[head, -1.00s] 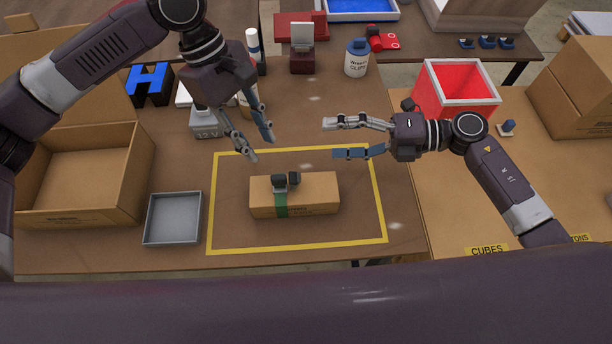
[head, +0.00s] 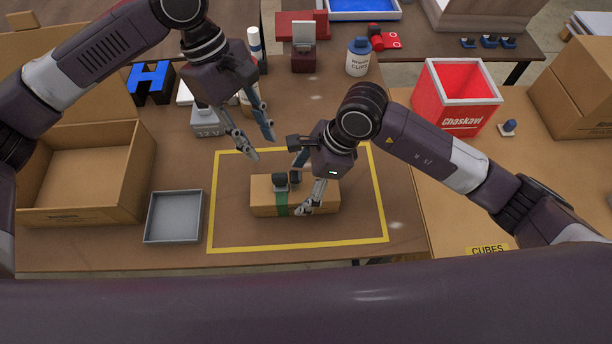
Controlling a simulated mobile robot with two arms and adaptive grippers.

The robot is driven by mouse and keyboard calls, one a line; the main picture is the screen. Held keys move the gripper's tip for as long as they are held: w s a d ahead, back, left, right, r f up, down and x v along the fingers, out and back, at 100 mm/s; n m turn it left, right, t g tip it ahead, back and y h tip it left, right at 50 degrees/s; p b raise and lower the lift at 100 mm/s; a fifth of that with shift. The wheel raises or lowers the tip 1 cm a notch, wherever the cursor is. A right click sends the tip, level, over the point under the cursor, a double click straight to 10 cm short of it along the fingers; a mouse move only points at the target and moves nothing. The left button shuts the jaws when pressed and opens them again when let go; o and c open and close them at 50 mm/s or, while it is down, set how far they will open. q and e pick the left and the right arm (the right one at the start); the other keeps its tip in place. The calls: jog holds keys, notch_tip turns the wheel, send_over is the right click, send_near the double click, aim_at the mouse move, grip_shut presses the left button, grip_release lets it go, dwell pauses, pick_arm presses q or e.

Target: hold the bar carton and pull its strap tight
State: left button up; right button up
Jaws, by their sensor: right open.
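The bar carton (head: 262,207) is a long brown box lying inside the yellow outline on the brown table. A green strap (head: 281,205) runs down its front left of the middle, with a dark buckle (head: 280,179) on top. My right gripper (head: 297,196) is open at the carton, just right of the strap and buckle. One finger is beside the buckle and the other is over the carton's front; I cannot tell whether they touch. They hide part of the carton. My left gripper (head: 265,147) is open and empty, above and behind the carton.
A grey tray (head: 173,217) lies left of the yellow outline (head: 386,215), beside an open cardboard box (head: 85,180). A red bin (head: 455,100) stands at the right. A blue H block (head: 150,84) and a white bottle (head: 358,60) are farther back.

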aim_at(294, 193)
jog(key=shift+x, duration=2.4)
jog(key=shift+r, duration=0.1)
jog(key=c, duration=1.8)
jog(key=o, duration=1.8)
jog(key=v, duration=1.2)
jog(key=shift+d, duration=0.1)
